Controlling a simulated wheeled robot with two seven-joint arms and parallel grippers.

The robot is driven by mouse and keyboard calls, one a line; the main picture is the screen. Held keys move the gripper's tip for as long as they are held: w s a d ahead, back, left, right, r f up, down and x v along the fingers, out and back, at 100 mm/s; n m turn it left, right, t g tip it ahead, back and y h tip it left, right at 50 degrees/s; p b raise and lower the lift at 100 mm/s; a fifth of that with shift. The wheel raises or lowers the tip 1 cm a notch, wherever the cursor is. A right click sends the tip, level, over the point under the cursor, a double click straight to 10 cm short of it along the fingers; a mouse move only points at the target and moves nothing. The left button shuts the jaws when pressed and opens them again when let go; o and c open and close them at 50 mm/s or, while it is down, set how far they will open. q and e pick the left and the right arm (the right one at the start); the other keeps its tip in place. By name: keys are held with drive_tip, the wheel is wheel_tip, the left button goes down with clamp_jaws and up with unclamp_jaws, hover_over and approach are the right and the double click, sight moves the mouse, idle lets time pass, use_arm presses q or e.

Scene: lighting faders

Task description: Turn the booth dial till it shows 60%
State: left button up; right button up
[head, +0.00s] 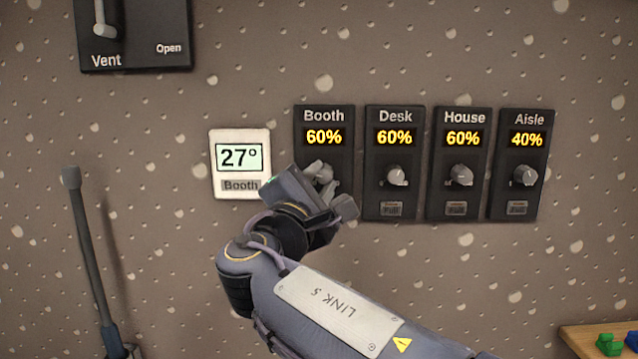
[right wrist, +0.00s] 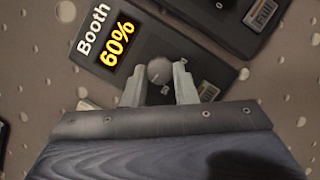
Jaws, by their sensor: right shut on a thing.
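The Booth panel (head: 300,165) is a black wall plate with a yellow readout (head: 324,137) that shows 60%. The panel also shows in the right wrist view (right wrist: 148,40), where its readout (right wrist: 116,44) reads 60%. The booth dial (right wrist: 160,71) is a round grey knob. In the head view the dial (head: 321,175) is partly hidden by my right gripper (head: 318,172). My right gripper also shows in the right wrist view (right wrist: 159,82), with its two fingers on either side of the dial, shut on it. My left gripper is not in view.
Right of Booth are the Desk (head: 394,200) panel at 60%, the House (head: 456,200) panel at 60% and the Aisle (head: 517,195) panel at 40%. A white 27° display (head: 240,170) is left of Booth. A Vent lever panel (head: 135,55) is at upper left.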

drive_tip(key=shift+f, duration=0.1)
drive_tip(key=o, duration=1)
drive_tip(key=b+v, duration=0.2)
drive_tip(key=v, duration=0.6)
drive_tip(key=shift+b, duration=0.35)
drive_tip(key=shift+w+d, duration=0.1)
drive_tip(key=shift+d, duration=0.05)
